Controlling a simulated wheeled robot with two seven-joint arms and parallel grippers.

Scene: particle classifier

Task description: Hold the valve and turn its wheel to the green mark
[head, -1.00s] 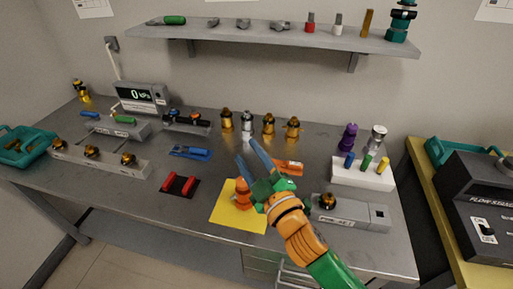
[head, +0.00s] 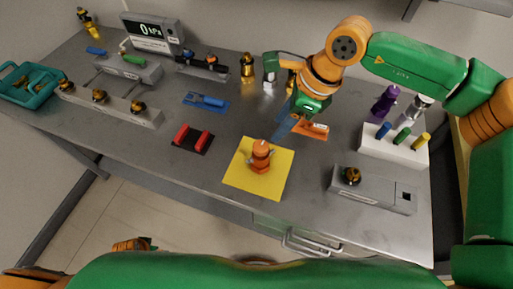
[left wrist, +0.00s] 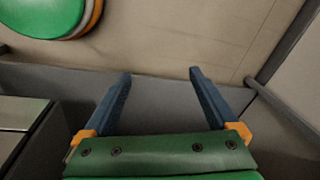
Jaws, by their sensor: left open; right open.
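An orange valve (head: 260,156) with small grey side parts stands upright on a yellow mat (head: 245,180) near the table's front edge. A green mark on it is too small to make out. My right gripper (head: 286,130) is open, with its blue fingers pointing down, behind and slightly right of the valve, beside an orange tool on an orange pad (head: 314,131). It is apart from the valve. My left gripper (left wrist: 160,72) is open and empty in the left wrist view, with only floor and furniture edges around it.
Red blocks on a black pad (head: 190,139) and a blue tool on a blue pad (head: 206,101) lie left of the mat. A grey box with a brass knob (head: 375,190) stands right. A white block with coloured pegs (head: 395,143) is behind it. Bare table lies between.

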